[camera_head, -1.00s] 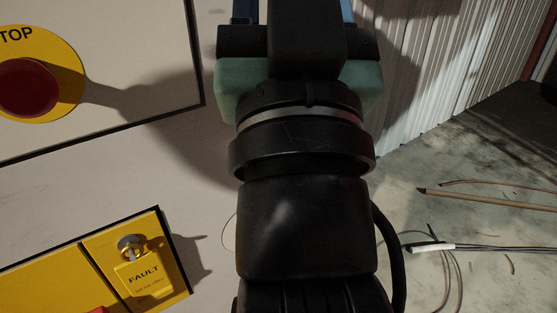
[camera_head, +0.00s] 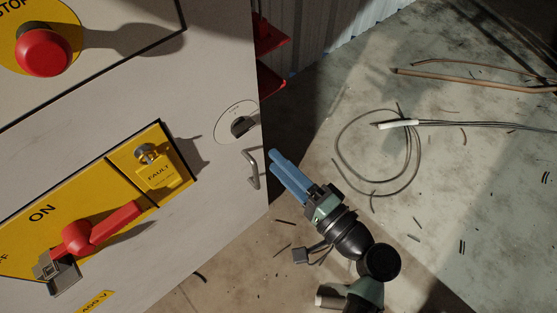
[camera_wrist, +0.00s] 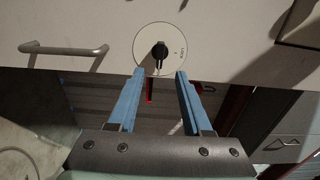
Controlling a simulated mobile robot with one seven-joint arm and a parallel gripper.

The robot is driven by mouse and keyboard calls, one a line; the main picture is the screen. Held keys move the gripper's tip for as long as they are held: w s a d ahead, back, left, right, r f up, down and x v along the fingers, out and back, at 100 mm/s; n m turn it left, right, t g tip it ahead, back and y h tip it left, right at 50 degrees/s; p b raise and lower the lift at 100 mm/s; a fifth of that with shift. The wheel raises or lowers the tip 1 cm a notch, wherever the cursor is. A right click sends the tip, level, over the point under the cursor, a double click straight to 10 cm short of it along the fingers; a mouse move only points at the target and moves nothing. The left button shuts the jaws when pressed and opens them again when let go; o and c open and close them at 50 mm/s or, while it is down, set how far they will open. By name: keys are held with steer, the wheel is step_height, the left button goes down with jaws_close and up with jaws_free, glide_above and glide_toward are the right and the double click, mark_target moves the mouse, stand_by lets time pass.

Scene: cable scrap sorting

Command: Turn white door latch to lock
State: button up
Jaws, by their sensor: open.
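The door latch is a round white disc (camera_head: 223,128) with a black turn knob (camera_head: 243,126), near the right edge of the pale cabinet door. The wrist view shows the disc (camera_wrist: 174,39) almost face-on, with the black knob (camera_wrist: 160,50) pointing roughly up and down in the picture. My gripper (camera_head: 278,161) has long blue fingers and stands below and right of the latch in the head view. In the wrist view my gripper (camera_wrist: 160,73) is open and empty, its tips on either side of the disc's lower edge. I see no contact with the knob.
A grey bar handle (camera_head: 252,172) sits close to my fingers. A red switch lever (camera_head: 115,221), a padlock (camera_head: 160,172) and a red stop button (camera_head: 44,53) are farther left. Red parts (camera_head: 269,82) jut out behind the cabinet edge. Cables (camera_head: 398,124) lie on the floor.

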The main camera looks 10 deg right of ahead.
mark_target(245, 132)
steer(key=shift+b+x, duration=0.75)
steer(key=shift+x, duration=4)
jaws_close()
